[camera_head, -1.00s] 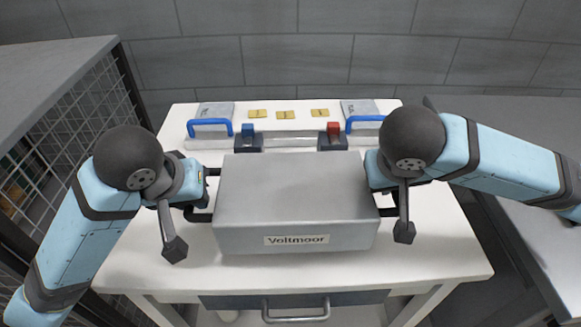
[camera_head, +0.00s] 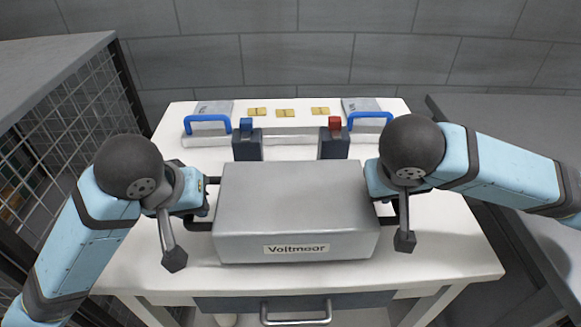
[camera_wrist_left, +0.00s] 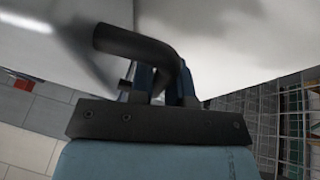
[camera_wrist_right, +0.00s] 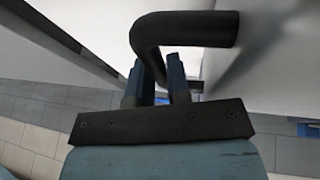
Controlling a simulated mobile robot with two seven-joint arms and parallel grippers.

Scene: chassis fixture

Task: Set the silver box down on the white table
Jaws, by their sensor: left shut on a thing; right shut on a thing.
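The silver box (camera_head: 290,205), labelled "Voltmoor", is level between my two arms, over the front middle of the white table (camera_head: 445,245). My left gripper (camera_head: 206,200) is shut on the black handle at the box's left side; the handle (camera_wrist_left: 140,42) crosses the jaws in the left wrist view. My right gripper (camera_head: 383,198) is shut on the opposite handle, whose bar (camera_wrist_right: 185,28) shows in the right wrist view. The box's underside is hidden, and I cannot tell whether it touches the tabletop.
Behind the box stand two dark blocks, one with a blue top (camera_head: 247,140) and one with a red top (camera_head: 334,138). Blue handles (camera_head: 207,122) and yellow plates (camera_head: 285,113) lie further back. A mesh cage (camera_head: 75,125) stands left; a grey table (camera_head: 500,110) is right.

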